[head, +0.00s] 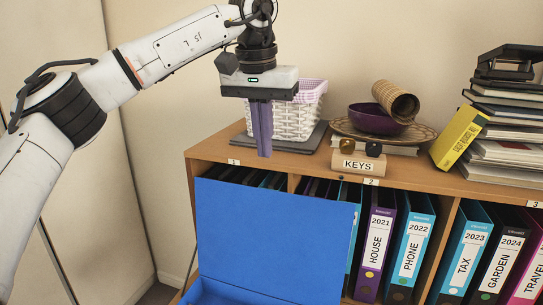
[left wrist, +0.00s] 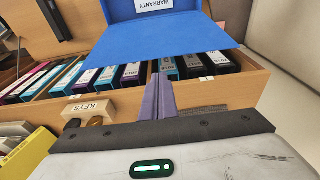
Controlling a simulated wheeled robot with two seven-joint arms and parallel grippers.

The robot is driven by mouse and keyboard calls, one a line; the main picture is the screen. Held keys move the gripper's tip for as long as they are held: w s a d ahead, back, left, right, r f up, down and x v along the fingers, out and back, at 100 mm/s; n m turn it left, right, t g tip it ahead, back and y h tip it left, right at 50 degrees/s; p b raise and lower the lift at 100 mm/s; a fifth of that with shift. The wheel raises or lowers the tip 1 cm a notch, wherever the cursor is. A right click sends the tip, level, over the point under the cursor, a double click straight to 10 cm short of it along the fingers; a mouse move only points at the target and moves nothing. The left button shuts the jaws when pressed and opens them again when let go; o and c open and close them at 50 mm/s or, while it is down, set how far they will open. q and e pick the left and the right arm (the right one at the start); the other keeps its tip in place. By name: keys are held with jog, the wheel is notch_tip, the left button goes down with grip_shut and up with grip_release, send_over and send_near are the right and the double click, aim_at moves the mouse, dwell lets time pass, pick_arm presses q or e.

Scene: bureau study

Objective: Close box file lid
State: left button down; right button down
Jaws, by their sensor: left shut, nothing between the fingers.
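The blue box file stands in front of the shelf with its lid (head: 275,235) raised upright, its flat face toward me in the head view. Part of its blue base (head: 225,293) shows at the bottom edge. In the left wrist view the lid (left wrist: 165,38) is at the top, with a white WARRANTY label (left wrist: 153,6) beyond it. My left gripper (head: 262,155) is shut and empty, its purple fingers pointing down above and behind the lid, apart from it. The fingers also show in the left wrist view (left wrist: 160,90). My right gripper is not in view.
The wooden shelf (head: 210,150) holds several upright binders, such as the purple HOUSE one (head: 374,245). On top stand a white basket (head: 300,115), a KEYS block (head: 358,163), a purple bowl (head: 375,120), a yellow book (head: 458,137) and stacked books (head: 510,125).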

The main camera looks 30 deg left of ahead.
pick_arm(q)
notch_tip(320, 180, down, 9)
jog(key=w, duration=0.1)
jog(key=shift+w+a+r, duration=0.15)
jog(key=shift+w, duration=0.15)
